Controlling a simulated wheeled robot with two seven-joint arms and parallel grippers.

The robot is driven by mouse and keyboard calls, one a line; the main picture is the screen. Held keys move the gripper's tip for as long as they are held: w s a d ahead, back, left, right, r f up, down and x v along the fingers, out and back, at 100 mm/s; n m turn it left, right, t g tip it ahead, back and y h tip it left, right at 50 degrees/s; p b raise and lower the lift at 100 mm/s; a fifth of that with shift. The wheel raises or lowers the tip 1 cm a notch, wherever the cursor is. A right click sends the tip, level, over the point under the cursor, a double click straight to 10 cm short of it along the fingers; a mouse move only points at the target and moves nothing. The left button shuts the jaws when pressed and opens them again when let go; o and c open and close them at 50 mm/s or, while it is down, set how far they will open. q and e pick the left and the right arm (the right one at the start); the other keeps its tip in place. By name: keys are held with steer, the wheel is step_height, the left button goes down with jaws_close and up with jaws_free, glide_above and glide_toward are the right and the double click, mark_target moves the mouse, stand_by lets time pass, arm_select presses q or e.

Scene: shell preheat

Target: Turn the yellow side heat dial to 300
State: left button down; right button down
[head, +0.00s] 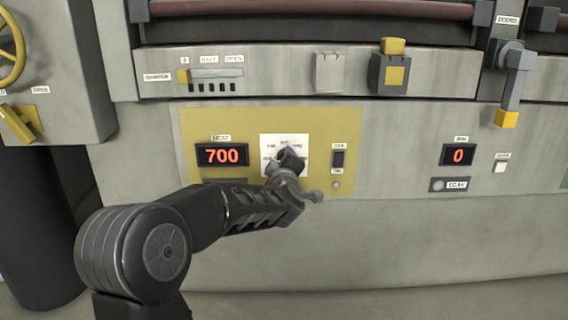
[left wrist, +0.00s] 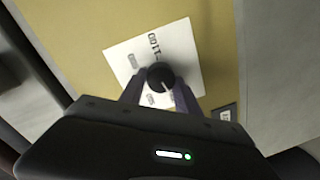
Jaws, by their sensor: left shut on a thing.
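The yellow panel (head: 350,120) on the machine front carries a heat display (head: 222,155) that reads 700 in red. To its right is a white dial plate (head: 270,142) with small printed marks. My left gripper (head: 287,165) is at this plate and hides most of the dial in the head view. In the left wrist view the round black heat dial (left wrist: 160,76) sits between the two fingers of my left gripper (left wrist: 160,88), which is shut on it. The plate (left wrist: 119,56) looks tilted there. My right gripper is not in view.
A black switch (head: 338,158) is right of the dial on the yellow panel. Farther right is a second display (head: 458,155) reading 0. A slider (head: 184,76) and a yellow-and-black latch (head: 391,72) are above. A crank handle (head: 513,75) is at the upper right.

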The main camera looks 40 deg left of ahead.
arm_select(q)
steer(key=c, duration=0.9)
jaws_free()
steer(key=shift+s, duration=0.1)
steer(key=p+v, duration=0.2)
steer(key=v, duration=0.5)
steer(key=shift+s+d, duration=0.2)
steer(key=shift+s, duration=0.1)
